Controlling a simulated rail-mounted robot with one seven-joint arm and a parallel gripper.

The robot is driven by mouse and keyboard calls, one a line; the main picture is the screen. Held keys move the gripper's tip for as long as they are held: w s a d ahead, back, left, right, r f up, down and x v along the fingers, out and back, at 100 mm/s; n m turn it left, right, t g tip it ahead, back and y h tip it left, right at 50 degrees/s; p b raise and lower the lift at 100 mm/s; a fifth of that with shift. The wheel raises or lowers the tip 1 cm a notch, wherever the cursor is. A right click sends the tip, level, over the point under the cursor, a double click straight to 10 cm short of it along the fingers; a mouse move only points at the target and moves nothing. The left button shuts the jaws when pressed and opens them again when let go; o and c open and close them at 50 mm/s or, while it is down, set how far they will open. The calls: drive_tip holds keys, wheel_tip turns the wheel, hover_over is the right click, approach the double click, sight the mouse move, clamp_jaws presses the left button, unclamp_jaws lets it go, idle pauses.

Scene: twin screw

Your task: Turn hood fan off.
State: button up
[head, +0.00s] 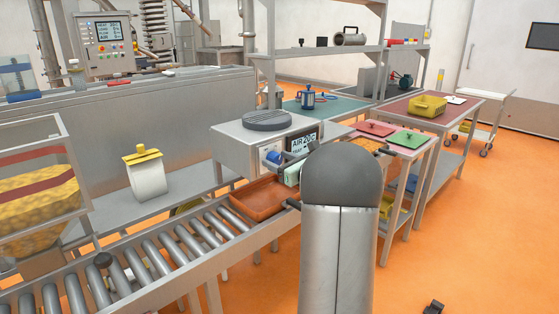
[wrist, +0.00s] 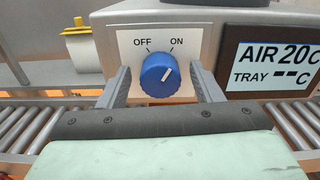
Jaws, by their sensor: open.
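The blue round knob (wrist: 158,75) sits on a white plate marked OFF at left and ON at right. Its white pointer line leans up and right, toward ON. The knob is on the front of a grey metal box (head: 240,142) with a dark round grille (head: 268,120) on top; the knob also shows in the head view (head: 273,156). My gripper (wrist: 162,80) is open, with one finger on each side of the knob. Gaps seem to show between the fingers and the knob. In the head view my arm partly hides the gripper.
A display (wrist: 268,66) reading AIR 20C and TRAY with dashes is right of the knob. A brown tray (head: 262,200) lies below the box at the end of the roller conveyor (head: 150,258). A white container with a yellow top (head: 147,175) stands left.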

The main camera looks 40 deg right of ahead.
drive_tip(key=c, duration=1)
